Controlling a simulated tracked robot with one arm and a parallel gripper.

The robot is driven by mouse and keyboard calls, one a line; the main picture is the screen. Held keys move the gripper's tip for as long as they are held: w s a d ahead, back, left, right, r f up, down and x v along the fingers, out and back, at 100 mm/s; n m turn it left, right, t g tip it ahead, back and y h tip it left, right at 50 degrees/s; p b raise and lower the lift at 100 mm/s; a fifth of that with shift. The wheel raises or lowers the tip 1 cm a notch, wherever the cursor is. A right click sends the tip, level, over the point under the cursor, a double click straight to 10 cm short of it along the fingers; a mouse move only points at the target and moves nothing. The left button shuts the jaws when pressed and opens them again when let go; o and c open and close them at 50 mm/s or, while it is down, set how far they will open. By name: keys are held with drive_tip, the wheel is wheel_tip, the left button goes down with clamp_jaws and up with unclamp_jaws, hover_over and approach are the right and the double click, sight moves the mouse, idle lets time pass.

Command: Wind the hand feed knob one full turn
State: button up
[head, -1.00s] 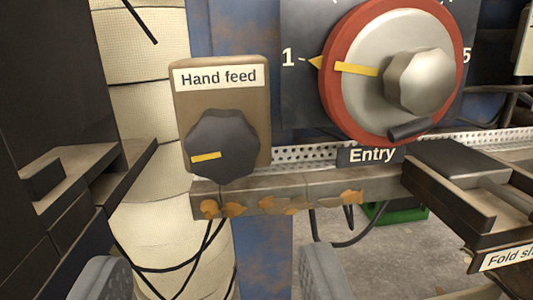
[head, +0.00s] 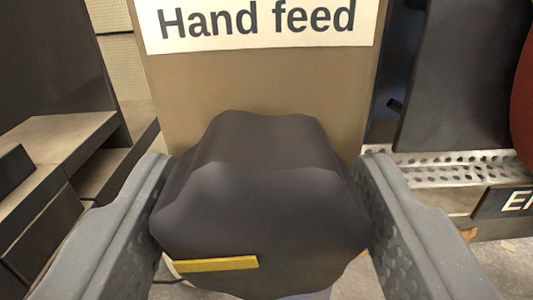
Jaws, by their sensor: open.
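The hand feed knob (head: 265,205) is dark grey and lobed, with a yellow pointer bar (head: 216,264) low on its left face, lying nearly level. It sits on a brown box (head: 250,85) under a white "Hand feed" label (head: 265,22). My gripper (head: 262,185) is open, with one grey finger on each side of the knob. The fingers look very close to the knob's sides; I cannot tell whether they touch it. The knob's lower edge runs near the bottom of the view.
A dark ledged structure (head: 60,150) stands to the left. To the right are a dark panel (head: 455,75), a perforated metal rail (head: 450,172) and part of the "Entry" label (head: 508,202). The red rim (head: 524,90) of the Entry dial shows at the right edge.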

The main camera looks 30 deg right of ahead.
drive_tip(key=shift+w, duration=0.1)
drive_tip(key=shift+c, duration=0.3)
drive_tip(key=c, duration=0.6)
drive_tip(key=shift+d, duration=0.2)
drive_tip(key=shift+c, duration=0.2)
drive_tip(key=shift+a+f, duration=0.1)
drive_tip(key=shift+m+b, duration=0.3)
drive_tip(key=shift+b, duration=0.05)
